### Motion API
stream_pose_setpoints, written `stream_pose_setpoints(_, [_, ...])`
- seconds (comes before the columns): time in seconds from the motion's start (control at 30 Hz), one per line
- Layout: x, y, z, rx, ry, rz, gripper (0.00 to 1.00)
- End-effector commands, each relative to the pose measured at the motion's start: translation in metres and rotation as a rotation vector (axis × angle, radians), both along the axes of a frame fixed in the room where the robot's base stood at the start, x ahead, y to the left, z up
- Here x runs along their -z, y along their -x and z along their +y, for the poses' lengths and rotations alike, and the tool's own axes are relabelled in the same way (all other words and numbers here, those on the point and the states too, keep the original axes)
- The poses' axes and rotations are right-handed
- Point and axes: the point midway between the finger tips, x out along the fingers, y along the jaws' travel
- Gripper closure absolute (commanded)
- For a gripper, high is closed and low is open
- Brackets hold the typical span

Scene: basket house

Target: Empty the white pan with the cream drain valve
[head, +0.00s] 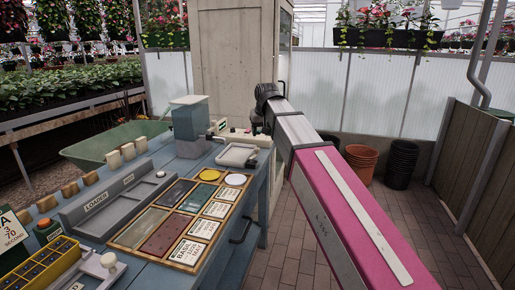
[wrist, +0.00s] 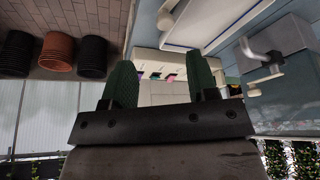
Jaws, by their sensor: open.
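The white pan (head: 238,155) is a shallow tray at the right end of the blue bench in the head view. In the wrist view part of it (wrist: 205,22) shows at the top, right of centre. A cream knob (wrist: 166,21) is at its left edge there, likely the drain valve; whether it is open or closed cannot be told. My gripper (wrist: 160,63) has its green fingers apart with nothing between them, below the pan and knob in the picture and apart from both. In the head view my arm hides the fingers. The pan's contents cannot be made out.
A blue-grey dispenser (head: 190,119) with a metal spout stands just left of the pan. A white box with coloured buttons (wrist: 165,64) appears beyond my fingers.

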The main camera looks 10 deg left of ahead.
Motion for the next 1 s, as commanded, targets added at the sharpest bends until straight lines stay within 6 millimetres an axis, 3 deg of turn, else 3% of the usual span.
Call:
stream_pose_setpoints(0.1, [-0.008,0.0,0.007,-0.008,-0.002,-0.006,0.47])
stream_pose_setpoints(0.23, [-0.002,-0.002,0.008,-0.008,-0.002,-0.006,0.47])
stream_pose_setpoints(0.7, [0.065,-0.028,0.018,-0.008,-0.002,-0.005,0.47])
stream_pose_setpoints(1.0, [0.088,-0.037,0.022,-0.008,-0.003,-0.006,0.47])
